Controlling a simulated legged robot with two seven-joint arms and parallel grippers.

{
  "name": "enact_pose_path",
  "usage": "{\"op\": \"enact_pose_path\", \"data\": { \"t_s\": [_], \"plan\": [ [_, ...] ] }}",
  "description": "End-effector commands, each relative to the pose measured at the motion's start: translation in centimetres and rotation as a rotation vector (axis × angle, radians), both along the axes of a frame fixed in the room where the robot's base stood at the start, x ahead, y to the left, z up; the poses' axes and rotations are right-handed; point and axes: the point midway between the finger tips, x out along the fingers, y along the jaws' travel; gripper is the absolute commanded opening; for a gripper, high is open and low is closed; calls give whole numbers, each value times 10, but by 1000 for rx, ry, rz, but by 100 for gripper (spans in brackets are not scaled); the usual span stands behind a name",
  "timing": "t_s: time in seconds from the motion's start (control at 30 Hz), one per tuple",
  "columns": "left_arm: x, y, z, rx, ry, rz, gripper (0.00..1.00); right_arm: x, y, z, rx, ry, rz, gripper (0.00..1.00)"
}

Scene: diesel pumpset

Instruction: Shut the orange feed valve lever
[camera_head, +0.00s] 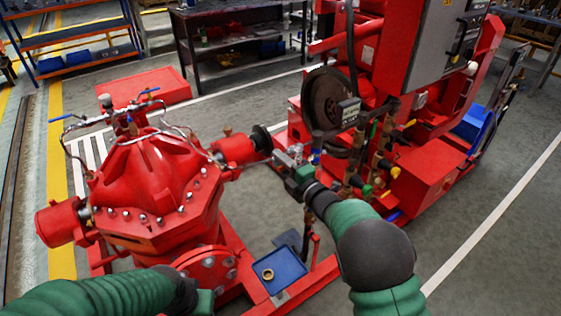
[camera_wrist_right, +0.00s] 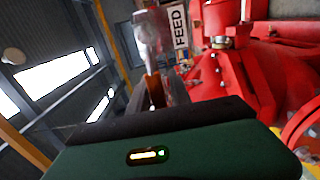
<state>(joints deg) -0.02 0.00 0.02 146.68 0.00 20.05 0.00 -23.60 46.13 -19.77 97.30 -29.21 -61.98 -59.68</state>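The feed valve shows in the right wrist view as a grey metal body (camera_wrist_right: 152,38) beside a white label reading FEED (camera_wrist_right: 180,28). The orange feed valve lever (camera_wrist_right: 155,90) extends from it toward me, between the fingers of my right gripper (camera_wrist_right: 157,95). The fingers are close on both sides of the lever and look shut on it. In the head view my right gripper (camera_head: 287,162) is at the valve area, between the red pump and the engine; it hides the lever there. My left gripper (camera_head: 200,298) is low at the bottom edge, its fingers not clearly visible.
The red pump (camera_head: 150,185) stands at left and the red engine unit with a grey cabinet (camera_head: 428,45) at right. Pipes with coloured handles (camera_head: 380,165) crowd right of my right gripper. A blue tray (camera_head: 284,283) holding a brass ring (camera_head: 267,274) lies below.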

Motion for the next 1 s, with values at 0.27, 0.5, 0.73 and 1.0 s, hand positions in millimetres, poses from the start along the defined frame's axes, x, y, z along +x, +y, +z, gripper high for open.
{"op": "enact_pose_path", "data": {
  "t_s": [0.27,0.5,0.73,1.0],
  "plan": [
    [0,0,0,0,0,1,0,-1,1,-1,0,1,3,0],
    [0,0,0,0,0,1,0,-1,1,-2,-1,3,2,0],
    [0,0,0,0,0,0,0,-1,0,-3,-1,5,1,0],
    [0,0,0,0,0,1,0,-1,0,-4,-2,7,1,0]
  ]
}}
